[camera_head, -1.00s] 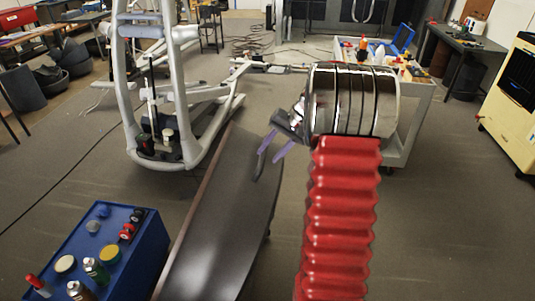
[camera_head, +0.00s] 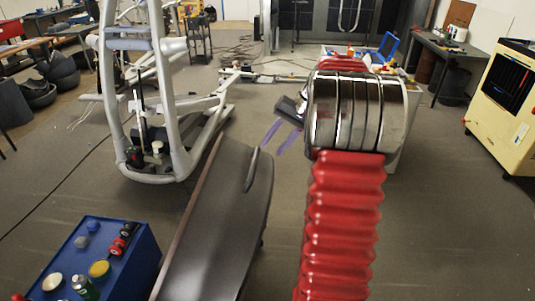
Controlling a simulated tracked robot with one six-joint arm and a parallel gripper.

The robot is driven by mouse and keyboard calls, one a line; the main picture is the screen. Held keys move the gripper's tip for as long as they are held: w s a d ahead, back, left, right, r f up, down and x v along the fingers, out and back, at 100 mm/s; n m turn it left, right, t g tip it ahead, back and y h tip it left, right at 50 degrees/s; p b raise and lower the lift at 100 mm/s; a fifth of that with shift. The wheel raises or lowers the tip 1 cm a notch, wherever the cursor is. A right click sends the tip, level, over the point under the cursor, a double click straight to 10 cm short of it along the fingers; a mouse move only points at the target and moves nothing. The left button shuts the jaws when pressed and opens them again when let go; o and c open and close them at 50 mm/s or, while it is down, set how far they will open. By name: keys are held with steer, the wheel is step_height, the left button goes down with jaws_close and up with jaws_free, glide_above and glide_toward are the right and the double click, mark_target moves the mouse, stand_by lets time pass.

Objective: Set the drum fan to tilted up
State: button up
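I cannot make out a drum fan anywhere in the head view. My gripper (camera_head: 279,137) is at the end of my red bellows arm with silver rings, near the middle of the picture. Its two purple fingers point down and to the left with a gap between them, and nothing shows between them. It is above the floor, close to the upper right end of a long dark panel.
The dark panel (camera_head: 215,220) lies ahead. A grey elliptical frame (camera_head: 178,163) stands behind it. A blue box (camera_head: 130,265) with cans is lower left. A yellow machine (camera_head: 500,120) stands at right. A white cart (camera_head: 397,140) is partly behind my arm. Floor is clear lower right.

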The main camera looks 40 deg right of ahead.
steer(key=v, duration=0.5)
steer(key=shift+f, duration=0.1)
stand_by(0.5)
